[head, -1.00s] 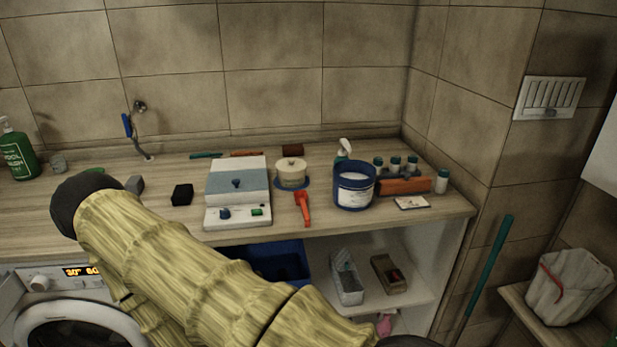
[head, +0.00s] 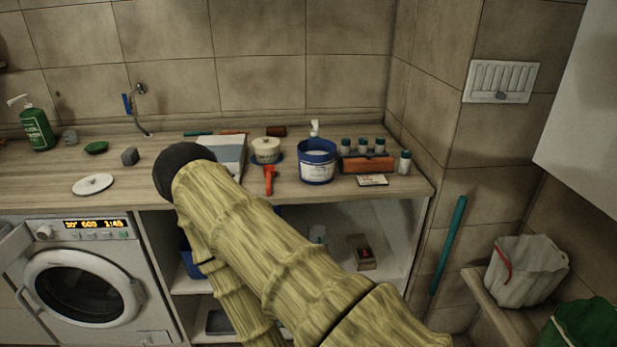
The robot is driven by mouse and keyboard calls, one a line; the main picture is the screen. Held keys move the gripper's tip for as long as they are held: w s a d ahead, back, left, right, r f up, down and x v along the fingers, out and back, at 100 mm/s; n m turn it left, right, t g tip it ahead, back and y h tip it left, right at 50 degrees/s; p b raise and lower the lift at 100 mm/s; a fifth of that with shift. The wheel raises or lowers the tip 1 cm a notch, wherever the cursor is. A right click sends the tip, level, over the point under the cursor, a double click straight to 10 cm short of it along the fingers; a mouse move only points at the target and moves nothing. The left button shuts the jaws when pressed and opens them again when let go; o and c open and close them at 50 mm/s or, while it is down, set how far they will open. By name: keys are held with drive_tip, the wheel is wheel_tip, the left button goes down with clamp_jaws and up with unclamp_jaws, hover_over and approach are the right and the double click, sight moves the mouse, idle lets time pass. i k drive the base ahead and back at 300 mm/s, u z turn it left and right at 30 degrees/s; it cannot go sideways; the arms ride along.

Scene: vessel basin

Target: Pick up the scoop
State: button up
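The red-orange scoop (head: 268,180) lies on the wooden counter near its front edge, in front of a cream lidded pot (head: 265,150) on a blue base. A blue tub with a white label (head: 317,167) stands to its right. My yellow ribbed arm crosses the lower middle of the head view, with a dark rounded part at its upper left. The arm passes left of and below the scoop in the picture. My gripper does not show, and nothing is seen touching the scoop.
A pale box-shaped device (head: 226,150) is partly hidden behind my arm. An orange rack (head: 367,164) with several small bottles stands at the right. A washing machine (head: 85,285) is below left; open shelves (head: 385,240) are below the counter.

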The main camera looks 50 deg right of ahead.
sight(269, 179)
drive_tip(key=z, duration=0.8)
drive_tip(key=i, duration=0.25)
drive_tip(key=z, duration=0.05)
